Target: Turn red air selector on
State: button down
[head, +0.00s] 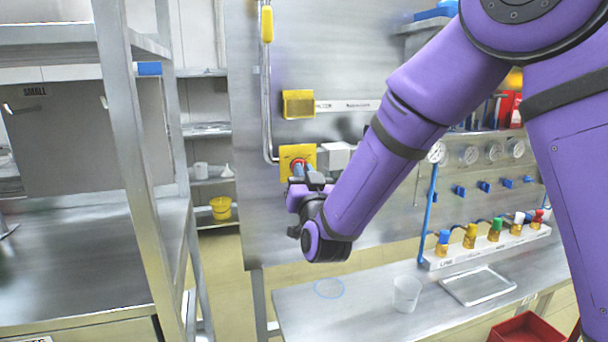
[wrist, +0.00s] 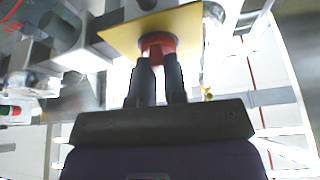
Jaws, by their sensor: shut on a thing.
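The red air selector (head: 298,165) is a round red knob on a yellow plate (head: 308,152) on the metal wall panel. My gripper (head: 304,176) is right in front of it and hides most of the knob in the head view. In the wrist view the red selector (wrist: 158,43) stands out from the yellow plate (wrist: 185,32). My gripper's two dark fingers (wrist: 155,62) are shut on the knob, with their tips at its sides. The knob's turned position cannot be read from either view.
A yellow box (head: 298,104) is above the selector and a white box (head: 336,156) is beside it. A metal pipe (head: 266,100) runs down on the left. Below, the bench (head: 340,310) holds a clear beaker (head: 406,293), a tray (head: 478,286) and a row of coloured valves (head: 496,229).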

jog(key=shift+a+r+m+g+h, duration=0.1)
jog(key=shift+m+h, duration=0.75)
jog(key=shift+m, duration=0.9)
jog(key=shift+r+m+g+h, duration=0.1)
jog(key=shift+m+h, duration=0.7)
jog(key=shift+m, duration=0.9)
jog(key=shift+a+m+g+h, duration=0.1)
jog(key=shift+m+h, duration=0.75)
jog(key=shift+m, duration=0.9)
jog(key=c, duration=1.2)
grip_release()
jog(key=shift+o, duration=0.2)
jog(key=shift+f, duration=0.1)
jog(key=v, duration=1)
jog(key=shift+s, duration=0.4)
